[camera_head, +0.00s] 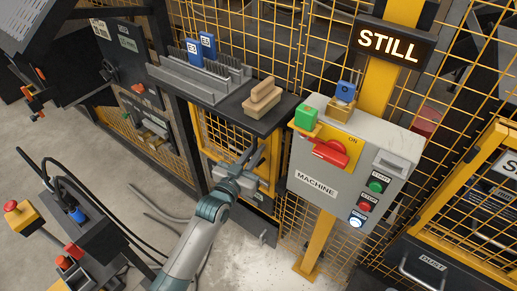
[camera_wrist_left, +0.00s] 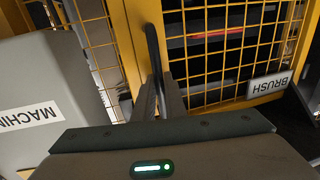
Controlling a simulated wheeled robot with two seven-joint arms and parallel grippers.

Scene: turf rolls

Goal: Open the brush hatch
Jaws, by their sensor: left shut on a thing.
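The brush hatch is a yellow-framed mesh door (camera_head: 207,128) below the dark shelf in the head view. In the left wrist view its yellow frame (camera_wrist_left: 134,45) and mesh fill the upper part, with a white BRUSH label (camera_wrist_left: 269,84) at the right. A dark upright handle bar (camera_wrist_left: 153,48) stands by the frame. My left gripper (camera_head: 247,161) is in front of the hatch, shut on this handle; its fingers (camera_wrist_left: 160,92) also show in the wrist view. I cannot tell whether the hatch is ajar. My right gripper is not in view.
The grey machine box (camera_head: 382,135) with a red switch and buttons stands close to the right of my left gripper. The shelf (camera_head: 255,118) above holds a wooden brush (camera_head: 263,96). A lit STILL sign (camera_head: 389,43) hangs above. Open floor lies in front.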

